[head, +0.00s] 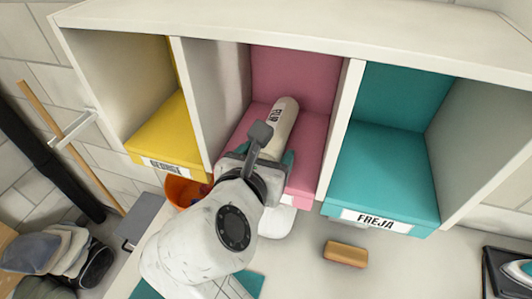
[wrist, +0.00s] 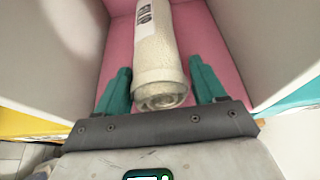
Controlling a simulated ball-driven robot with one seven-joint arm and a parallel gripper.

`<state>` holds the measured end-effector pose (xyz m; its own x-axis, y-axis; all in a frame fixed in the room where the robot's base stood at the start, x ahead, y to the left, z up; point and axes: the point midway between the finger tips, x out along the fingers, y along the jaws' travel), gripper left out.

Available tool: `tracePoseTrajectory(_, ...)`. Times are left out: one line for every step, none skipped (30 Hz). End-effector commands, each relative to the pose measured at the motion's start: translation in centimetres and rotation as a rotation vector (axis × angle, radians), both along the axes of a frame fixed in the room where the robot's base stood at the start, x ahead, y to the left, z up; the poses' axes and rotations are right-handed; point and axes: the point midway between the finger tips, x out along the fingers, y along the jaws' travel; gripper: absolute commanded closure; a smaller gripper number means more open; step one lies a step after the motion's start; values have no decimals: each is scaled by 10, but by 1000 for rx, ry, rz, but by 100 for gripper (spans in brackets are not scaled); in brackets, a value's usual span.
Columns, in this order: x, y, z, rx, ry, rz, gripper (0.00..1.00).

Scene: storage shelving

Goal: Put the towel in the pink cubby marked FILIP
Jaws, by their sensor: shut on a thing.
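The towel (head: 284,122) is a cream roll with a dark-lettered band. It reaches lengthwise into the pink cubby (head: 308,150), over its pink floor, with its far end toward the back wall. My gripper (head: 264,152) is at the cubby's front, shut on the near end of the towel. In the wrist view the towel (wrist: 158,50) lies between the teal fingers of my gripper (wrist: 161,82), its rolled end facing me. I cannot tell whether the towel touches the floor. The cubby's name label is mostly hidden behind my arm.
White dividers stand close on both sides. A yellow cubby (head: 168,130) marked GEORGE is left, a teal cubby (head: 375,165) marked FREJA right. An orange container (head: 180,192) is below left. A brown block (head: 345,254) and an iron (head: 518,270) lie lower right.

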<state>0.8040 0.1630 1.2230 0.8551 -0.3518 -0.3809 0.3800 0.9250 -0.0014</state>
Motion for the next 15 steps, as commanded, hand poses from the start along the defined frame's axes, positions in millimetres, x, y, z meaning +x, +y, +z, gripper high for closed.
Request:
tracePoseTrajectory(0, 0, -1, 0, -2, 1, 75)
tracePoseTrajectory(0, 0, -2, 0, -3, 1, 75)
tracePoseTrajectory(0, 0, -1, 1, -4, 1, 75)
tracePoseTrajectory(0, 0, -1, 1, -4, 1, 75)
tracePoseTrajectory(0, 0, -1, 1, -4, 1, 75)
tracePoseTrajectory(0, 0, -1, 2, -3, 1, 75)
tracePoseTrajectory(0, 0, -2, 1, -1, 1, 28)
tracePoseTrajectory(0, 0, -2, 1, -1, 1, 25)
tracePoseTrajectory(0, 0, -2, 1, -1, 1, 21)
tracePoseTrajectory(0, 0, -2, 1, -1, 1, 18)
tracePoseTrajectory(0, 0, -2, 1, -1, 1, 15)
tracePoseTrajectory(0, 0, -2, 1, -1, 1, 11)
tracePoseTrajectory(0, 0, -2, 1, -1, 1, 8)
tracePoseTrajectory(0, 0, -2, 1, -1, 1, 6)
tracePoseTrajectory(0, 0, -2, 1, -1, 1, 5)
